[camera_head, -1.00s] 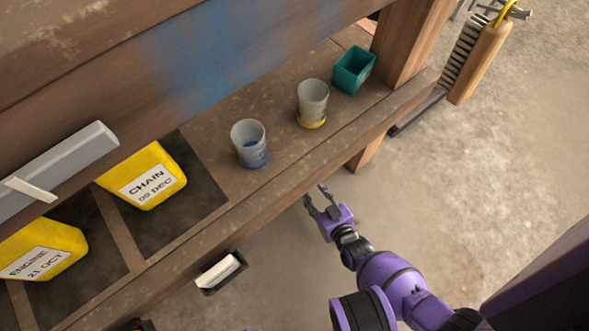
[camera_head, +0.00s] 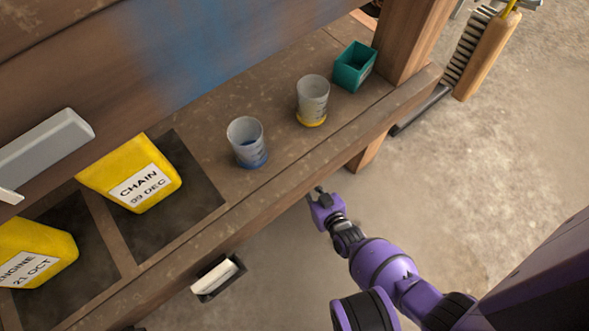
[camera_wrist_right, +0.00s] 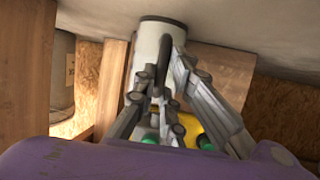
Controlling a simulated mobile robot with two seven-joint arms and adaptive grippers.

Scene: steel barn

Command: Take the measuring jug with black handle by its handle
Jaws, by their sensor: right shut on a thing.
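A pale cylindrical jug (camera_wrist_right: 147,47) with a black handle (camera_wrist_right: 164,62) shows in the right wrist view, straight ahead of my fingers. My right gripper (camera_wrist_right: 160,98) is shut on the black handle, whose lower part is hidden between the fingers. In the head view my right gripper (camera_head: 318,192) is at the front edge of the wooden bench, its fingertips partly hidden there. The jug held by it does not show in the head view. My left gripper is in neither view.
On the bench (camera_head: 300,148) stand a clear cup with blue contents (camera_head: 246,140), one with yellow contents (camera_head: 312,98) and a teal box (camera_head: 353,67). Yellow containers (camera_head: 135,175) sit at left. A brush (camera_head: 482,50) hangs at upper right.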

